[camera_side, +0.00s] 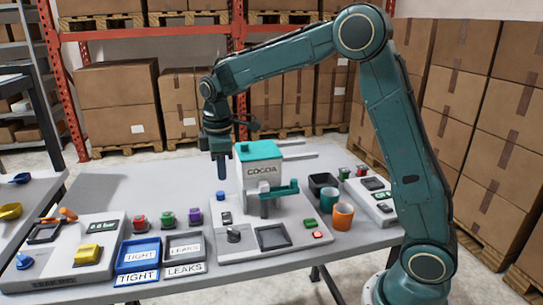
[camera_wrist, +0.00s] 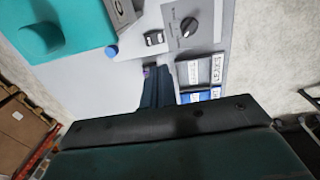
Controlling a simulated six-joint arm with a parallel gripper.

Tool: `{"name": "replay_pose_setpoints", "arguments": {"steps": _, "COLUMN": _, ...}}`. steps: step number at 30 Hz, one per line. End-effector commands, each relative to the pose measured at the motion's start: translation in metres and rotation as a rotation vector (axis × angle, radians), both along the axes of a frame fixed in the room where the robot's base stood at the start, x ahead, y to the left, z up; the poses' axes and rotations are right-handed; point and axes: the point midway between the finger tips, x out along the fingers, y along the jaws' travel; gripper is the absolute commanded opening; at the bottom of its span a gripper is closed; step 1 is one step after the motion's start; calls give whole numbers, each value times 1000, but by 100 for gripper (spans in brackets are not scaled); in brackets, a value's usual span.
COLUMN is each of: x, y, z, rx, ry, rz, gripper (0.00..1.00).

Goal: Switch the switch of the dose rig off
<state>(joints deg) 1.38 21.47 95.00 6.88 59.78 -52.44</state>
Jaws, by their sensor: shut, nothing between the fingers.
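The dose rig (camera_side: 285,238) is a pale grey base with a teal and white COCOA hopper (camera_side: 260,165) on it. A small dark rocker switch (camera_side: 226,218) sits on the rig's left part, behind a round black knob (camera_side: 233,235). The wrist view shows the switch (camera_wrist: 154,38) beside the knob (camera_wrist: 188,27); its on or off position is too small to tell. A blue round part (camera_side: 220,196) lies close behind the switch. My gripper (camera_side: 222,182) points down, shut and empty, above the rig's back left area. Its fingers (camera_wrist: 157,76) appear apart from the switch.
The hopper stands close right of my gripper. A blue TIGHT tray (camera_side: 138,254) and a grey LEAKS tray (camera_side: 184,246) lie left of the rig. Several coloured buttons stand behind them. An orange cup (camera_side: 343,216) and a teal cup (camera_side: 328,200) stand at the right.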

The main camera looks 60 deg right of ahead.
Motion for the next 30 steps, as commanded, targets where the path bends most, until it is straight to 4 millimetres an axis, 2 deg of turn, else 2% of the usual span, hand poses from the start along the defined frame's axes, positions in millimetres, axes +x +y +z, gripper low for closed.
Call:
{"name": "replay_pose_setpoints", "arguments": {"steps": 10, "x": 10, "y": -10, "z": 2, "rx": -36, "ry": -38, "rz": -1, "gripper": 0}}
{"name": "replay_pose_setpoints", "arguments": {"steps": 20, "x": 10, "y": -11, "z": 1, "rx": -37, "ry": -38, "rz": 0, "gripper": 0}}
{"name": "replay_pose_setpoints", "arguments": {"steps": 26, "x": 10, "y": -12, "z": -6, "rx": -37, "ry": -36, "rz": -1, "gripper": 0}}
{"name": "replay_pose_setpoints", "arguments": {"steps": 30, "x": 12, "y": -13, "z": -19, "rx": -37, "ry": -35, "rz": 0, "gripper": 0}}
